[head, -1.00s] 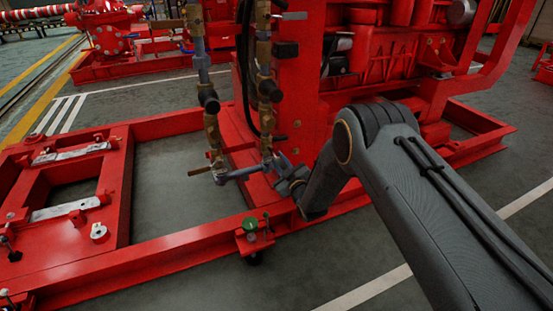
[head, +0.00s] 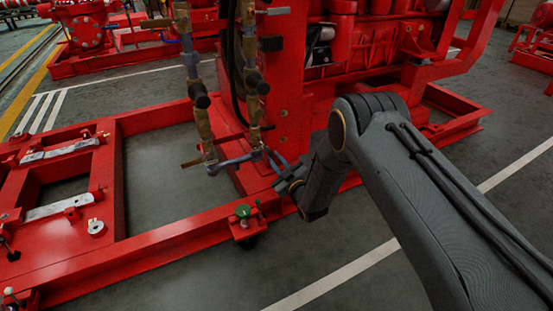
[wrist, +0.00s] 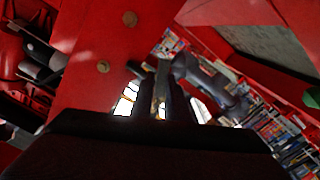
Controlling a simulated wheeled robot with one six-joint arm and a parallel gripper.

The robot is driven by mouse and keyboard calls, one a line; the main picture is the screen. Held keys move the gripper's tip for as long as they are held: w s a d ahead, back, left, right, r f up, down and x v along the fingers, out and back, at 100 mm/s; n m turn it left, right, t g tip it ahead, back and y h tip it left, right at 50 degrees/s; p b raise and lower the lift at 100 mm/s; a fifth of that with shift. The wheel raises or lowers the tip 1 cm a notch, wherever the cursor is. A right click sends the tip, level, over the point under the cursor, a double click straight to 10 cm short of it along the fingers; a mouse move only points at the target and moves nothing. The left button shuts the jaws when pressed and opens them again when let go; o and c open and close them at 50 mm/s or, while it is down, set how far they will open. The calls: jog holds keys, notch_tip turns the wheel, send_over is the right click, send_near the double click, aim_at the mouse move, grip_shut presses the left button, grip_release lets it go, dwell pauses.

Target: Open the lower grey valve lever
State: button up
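The lower end of the valve pipework (head: 255,138) hangs left of my gripper (head: 277,162), in front of the red frame. In the head view the fingers look slightly apart at the right end of a grey horizontal pipe (head: 238,159). In the wrist view my gripper (wrist: 161,92) shows two dark fingers with a narrow gap. A thin grey-brown piece, apparently the lower grey valve lever (wrist: 161,88), shows between them; I cannot tell whether they touch it. Another grey lever (head: 278,11) sits higher up.
The red skid beam (head: 170,245) runs below the pipes and carries a green-topped fitting (head: 243,212). The red engine frame (head: 290,80) stands close behind my gripper.

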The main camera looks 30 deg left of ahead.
jog(key=shift+d+m, duration=0.1)
jog(key=shift+m, duration=0.4)
grip_shut()
jog(key=s+d+m+t+h+b, duration=0.25)
jog(key=d+m+t+b, duration=0.35)
jog(key=m, duration=1.5)
jog(key=b+x, duration=0.4)
jog(key=x, duration=0.5)
jog(key=shift+s+a+f+g+b, duration=0.15)
jog(key=shift+s+a+f+b, duration=0.1)
jog(key=shift+s, duration=0.2)
jog(key=shift+s+a+f+g+b, duration=0.2)
jog(key=shift+s+a, duration=0.05)
jog(key=shift+s, duration=0.25)
jog(key=shift+s+a+f+g+b, duration=0.15)
jog(key=shift+s+a+f+b, duration=0.1)
jog(key=shift+s, duration=0.2)
jog(key=shift+s, duration=0.1)
